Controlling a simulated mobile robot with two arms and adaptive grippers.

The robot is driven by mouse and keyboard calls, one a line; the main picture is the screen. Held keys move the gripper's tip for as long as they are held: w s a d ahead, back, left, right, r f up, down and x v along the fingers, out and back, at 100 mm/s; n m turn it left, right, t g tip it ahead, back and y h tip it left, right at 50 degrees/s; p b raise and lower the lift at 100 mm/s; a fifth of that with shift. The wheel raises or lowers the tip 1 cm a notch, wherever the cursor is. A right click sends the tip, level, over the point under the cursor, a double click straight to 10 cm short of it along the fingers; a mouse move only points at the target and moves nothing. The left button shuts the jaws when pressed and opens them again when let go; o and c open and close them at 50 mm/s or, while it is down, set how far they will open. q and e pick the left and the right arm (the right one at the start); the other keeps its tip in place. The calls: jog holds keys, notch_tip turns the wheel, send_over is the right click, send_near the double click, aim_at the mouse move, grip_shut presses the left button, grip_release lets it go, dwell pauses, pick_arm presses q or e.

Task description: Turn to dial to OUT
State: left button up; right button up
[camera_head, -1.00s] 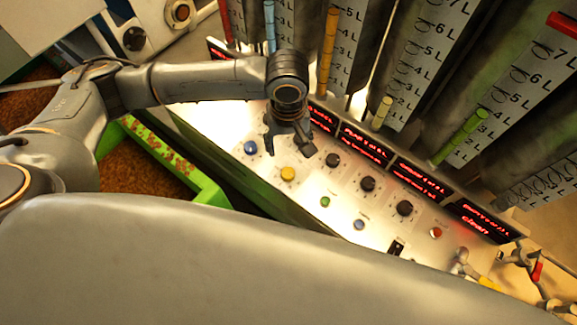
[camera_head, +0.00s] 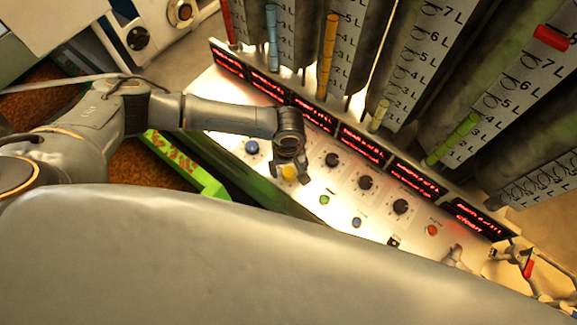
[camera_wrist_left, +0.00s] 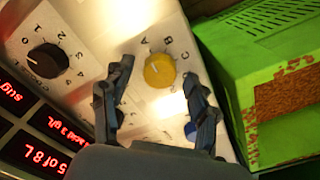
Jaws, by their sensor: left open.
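A yellow dial (camera_wrist_left: 159,70), with the letters A, B and C around it, stands on the white control panel (camera_head: 345,205). My left gripper (camera_wrist_left: 156,76) is open, with one finger on each side of the yellow dial in the left wrist view; contact cannot be told. In the head view the yellow dial (camera_head: 289,173) shows at the fingertips. More black dials (camera_head: 365,182) stand along the panel. I cannot read an OUT label.
A blue knob (camera_head: 251,147) and small green (camera_head: 324,200), blue and red buttons sit on the panel. Red-lettered displays (camera_head: 361,144) and tall marked tanks stand behind it. A green rusty box (camera_wrist_left: 270,85) is beside the panel.

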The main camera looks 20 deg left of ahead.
pick_arm(q)
jog(key=c, duration=1.2)
